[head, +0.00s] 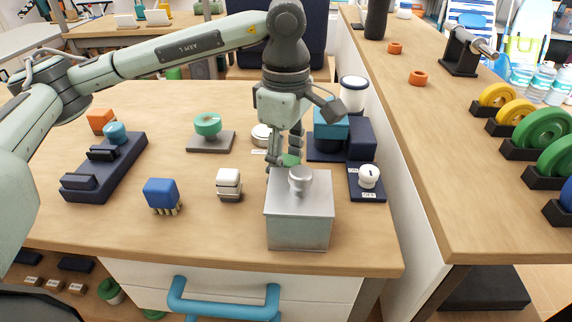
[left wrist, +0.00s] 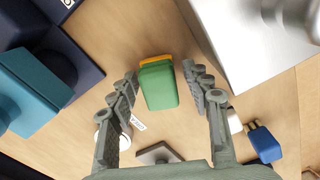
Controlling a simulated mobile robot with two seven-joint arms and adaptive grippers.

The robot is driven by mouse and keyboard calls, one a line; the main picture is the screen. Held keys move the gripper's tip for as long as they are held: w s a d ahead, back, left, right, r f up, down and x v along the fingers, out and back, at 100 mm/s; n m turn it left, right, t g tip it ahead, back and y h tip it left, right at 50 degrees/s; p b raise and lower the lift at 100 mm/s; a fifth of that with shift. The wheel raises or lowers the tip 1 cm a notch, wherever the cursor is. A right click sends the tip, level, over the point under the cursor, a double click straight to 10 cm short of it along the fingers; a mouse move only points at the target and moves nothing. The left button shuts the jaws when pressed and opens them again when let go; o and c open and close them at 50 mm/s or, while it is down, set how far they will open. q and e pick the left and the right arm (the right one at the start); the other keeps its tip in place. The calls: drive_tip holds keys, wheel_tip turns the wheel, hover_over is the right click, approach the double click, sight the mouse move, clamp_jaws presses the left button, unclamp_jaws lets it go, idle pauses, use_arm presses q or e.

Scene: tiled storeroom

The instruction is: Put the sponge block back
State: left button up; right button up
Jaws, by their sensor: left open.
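The sponge block (left wrist: 160,86), green with a yellow-orange layer at one end, lies on the wooden table between my left gripper's fingers in the left wrist view. In the head view only a green bit of the sponge block (head: 290,160) shows, behind the metal box and partly hidden by the fingers. My left gripper (left wrist: 159,76) is open, with a finger on each side of the sponge and a gap on both sides. In the head view my left gripper (head: 285,158) points down behind the metal box. My right gripper is not in view.
A metal box (head: 298,228) with a knob stands in front of the gripper. Dark blocks with a teal part (head: 330,128) and a switch (head: 369,177) stand to the right. A blue brush (head: 160,192), a white-and-dark block (head: 228,184) and a green knob (head: 207,122) stand left.

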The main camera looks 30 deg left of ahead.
sight(287, 159)
use_arm(q)
wheel_tip(287, 159, up, 10)
drive_tip(key=shift+r, duration=0.7)
drive_tip(key=shift+r+p, duration=0.3)
drive_tip(key=shift+r, duration=0.05)
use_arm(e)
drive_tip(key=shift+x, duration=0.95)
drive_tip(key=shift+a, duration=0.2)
